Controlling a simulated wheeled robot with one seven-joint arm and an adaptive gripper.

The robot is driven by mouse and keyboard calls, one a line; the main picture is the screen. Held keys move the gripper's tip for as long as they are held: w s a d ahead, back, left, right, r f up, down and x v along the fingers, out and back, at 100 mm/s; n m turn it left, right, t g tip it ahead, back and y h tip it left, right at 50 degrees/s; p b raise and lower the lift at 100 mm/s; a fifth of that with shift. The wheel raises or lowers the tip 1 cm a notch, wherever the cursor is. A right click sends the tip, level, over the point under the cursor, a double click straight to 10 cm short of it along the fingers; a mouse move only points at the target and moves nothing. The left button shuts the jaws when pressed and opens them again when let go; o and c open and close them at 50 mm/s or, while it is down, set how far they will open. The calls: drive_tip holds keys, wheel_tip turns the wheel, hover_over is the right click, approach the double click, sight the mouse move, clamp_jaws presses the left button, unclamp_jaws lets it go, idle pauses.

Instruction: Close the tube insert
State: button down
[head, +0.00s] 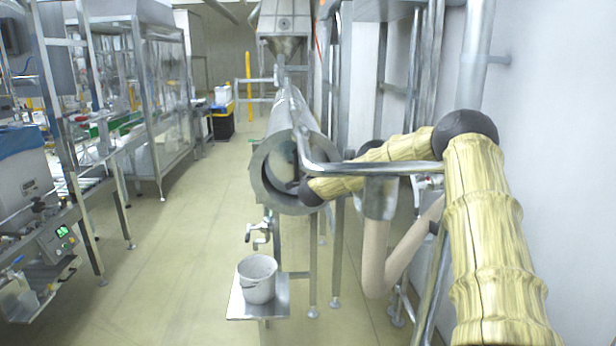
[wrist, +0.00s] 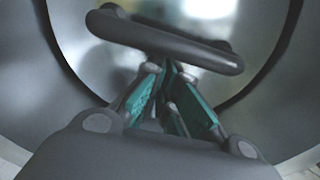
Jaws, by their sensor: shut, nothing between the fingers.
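The metal tube (head: 257,168) lies lengthwise with its round open end facing me in the head view. The tube insert (head: 283,160) shows as a shiny curved surface inside that opening, partly hidden. In the wrist view, the insert (wrist: 85,45) is a round reflective surface with a grey bar handle (wrist: 165,38) across it. My gripper (wrist: 170,80) is shut and empty, with its teal-padded fingers meeting just below the handle in the picture. I cannot tell whether they touch it. In the head view, my arm reaches the tube's opening from the right and the fingers are hidden.
A bent metal bar (head: 375,168) crosses the right side of the opening, in front of part of my arm. A white bucket (head: 257,279) stands on a small shelf below the tube. A tap (head: 260,235) sits above it. The floor (head: 180,250) to the left is clear.

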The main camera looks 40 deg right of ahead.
drive_tip(key=v, duration=1.1)
drive_tip(key=shift+s+a+f, duration=0.2)
drive_tip(key=shift+s, duration=0.15)
drive_tip(key=s+a+f+n+g+y, duration=0.1)
drive_tip(key=s+a+f+n+y, duration=0.2)
drive_tip(key=a+f, duration=0.5)
drive_tip(key=a+f+n+g+y, duration=0.1)
drive_tip(key=a+f+n+y, duration=0.1)
drive_tip(key=a+f+n, duration=0.5)
drive_tip(key=s+a+f+n+y, duration=0.1)
drive_tip(key=s+a+f+y, duration=0.15)
drive_tip(key=a+f, duration=0.7)
drive_tip(key=s+a+f+n+g+y, duration=0.1)
drive_tip(key=s+a+f+n+g, duration=0.15)
drive_tip(key=s+a+f, duration=0.45)
drive_tip(key=s+a+f+n+g+y, duration=0.1)
drive_tip(key=s+a+f+n+g, duration=0.2)
drive_tip(key=s+f, duration=0.45)
drive_tip(key=s+a+f+n+g, duration=0.2)
drive_tip(key=s+a+f, duration=0.1)
drive_tip(key=s, duration=0.8)
drive_tip(key=s+a+f+n+g, duration=0.2)
drive_tip(key=s+f, duration=0.3)
drive_tip(key=s, duration=0.6)
drive_tip(key=s+a+f+n+g+y, duration=0.1)
drive_tip(key=s+a+f+n+g, duration=0.2)
drive_tip(key=s, duration=0.8)
drive_tip(key=shift+a+f+n, duration=0.65)
drive_tip(key=shift+a+f, duration=0.25)
drive_tip(key=shift+a, duration=0.15)
